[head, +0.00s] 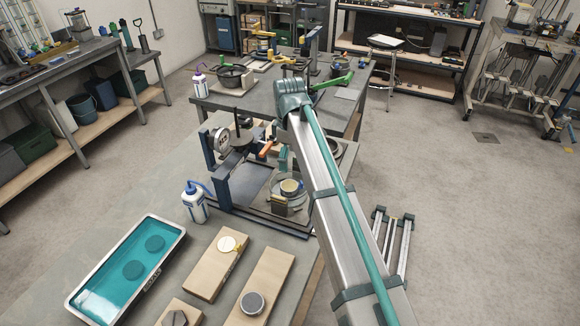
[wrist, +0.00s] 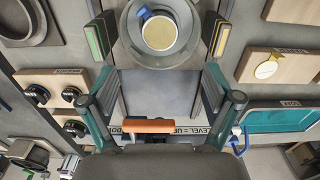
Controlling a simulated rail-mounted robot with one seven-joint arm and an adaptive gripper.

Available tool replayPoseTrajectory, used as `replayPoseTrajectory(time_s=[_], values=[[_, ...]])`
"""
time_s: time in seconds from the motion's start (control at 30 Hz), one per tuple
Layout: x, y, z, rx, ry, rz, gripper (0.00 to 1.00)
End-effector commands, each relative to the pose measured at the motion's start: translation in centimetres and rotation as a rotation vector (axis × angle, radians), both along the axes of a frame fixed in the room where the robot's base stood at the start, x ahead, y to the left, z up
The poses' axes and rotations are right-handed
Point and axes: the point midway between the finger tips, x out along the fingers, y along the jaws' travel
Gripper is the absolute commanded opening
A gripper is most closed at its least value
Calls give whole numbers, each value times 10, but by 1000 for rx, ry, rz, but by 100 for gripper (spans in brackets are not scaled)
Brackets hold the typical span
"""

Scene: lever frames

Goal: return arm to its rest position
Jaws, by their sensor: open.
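My gripper (wrist: 158,40) is open in the wrist view. Its two fingers stand wide apart, with nothing gripped between their pads. A round holder with a cream-topped cup (wrist: 160,33) shows between and beyond the fingertips; the depth gap is hard to judge. An orange lever handle (wrist: 147,126) lies across the lower middle, behind the fingertips in the picture. In the head view, my silver and teal arm reaches up from the bottom right beside the dark lever frame (head: 218,178). The orange handle (head: 266,148) shows at its upper right. My arm hides part of the frame's right side.
A white squeeze bottle (head: 195,203), a teal tray (head: 92,306) and wooden blocks (head: 205,284) are on the bench left of my arm. Another equipment table (head: 215,100) stands behind. The floor (head: 480,210) at right is mostly open.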

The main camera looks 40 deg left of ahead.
Motion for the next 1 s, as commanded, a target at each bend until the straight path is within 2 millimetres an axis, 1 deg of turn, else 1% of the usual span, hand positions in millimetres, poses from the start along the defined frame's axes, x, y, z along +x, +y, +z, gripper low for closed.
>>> replayPoseTrajectory(time_s=[0.1,0.17,0.2,0.27,0.37,0.47,0.5,0.57,0.6,0.67,0.7,0.77,0.8,0.87,0.9,0.97,1.0], values=[[0,0,7,0,-1,0,89],[0,0,8,0,0,0,89],[2,-3,6,0,0,-8,89],[6,-12,0,-1,1,-29,89],[19,-38,-19,-2,1,-99,89],[39,-81,-48,-4,2,-215,89],[47,-101,-62,-3,2,-272,89],[59,-135,-83,-3,2,-363,89],[66,-158,-98,-4,3,-427,89],[74,-193,-119,-3,3,-524,89],[79,-217,-132,-2,2,-589,89],[83,-253,-152,-2,2,-687,89],[84,-278,-165,-3,3,-754,89],[84,-315,-184,-2,2,-857,89],[83,-339,-196,-1,1,-926,89],[78,-376,-213,-1,1,-1032,89],[73,-401,-225,-2,2,-1103,89]])
